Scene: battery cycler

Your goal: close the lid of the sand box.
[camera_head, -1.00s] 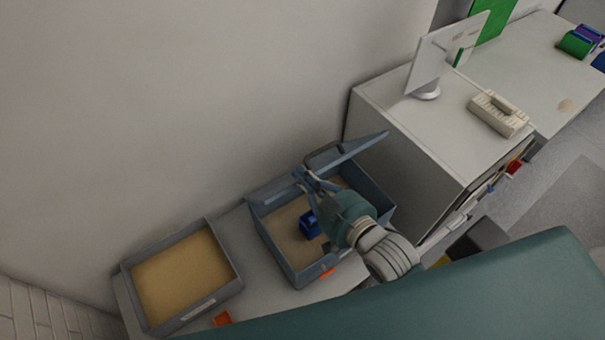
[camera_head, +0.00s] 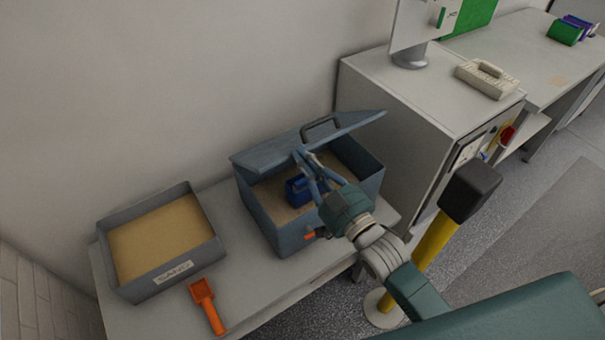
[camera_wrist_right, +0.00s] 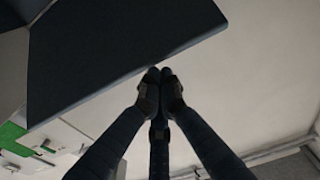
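The sand box (camera_head: 278,234) is a blue-grey bin on the bench, with sand and a blue block (camera_head: 297,191) inside. Its hinged lid (camera_head: 270,155) is partly open, tilted over the back of the box, with a dark handle on top. My right gripper (camera_head: 304,158) reaches over the front of the box, fingertips at the lid's front edge. In the right wrist view, the fingers (camera_wrist_right: 160,78) are together with nothing between them, beside the dark lid panel (camera_wrist_right: 115,50). Whether they touch it is unclear. My left gripper is not in view.
An open grey tray of sand (camera_head: 125,288) labelled SAND stands left of the box. An orange scoop (camera_head: 207,305) lies in front of it. A white cabinet (camera_head: 400,130) stands close on the right. A yellow post with a black top (camera_head: 470,192) stands front right.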

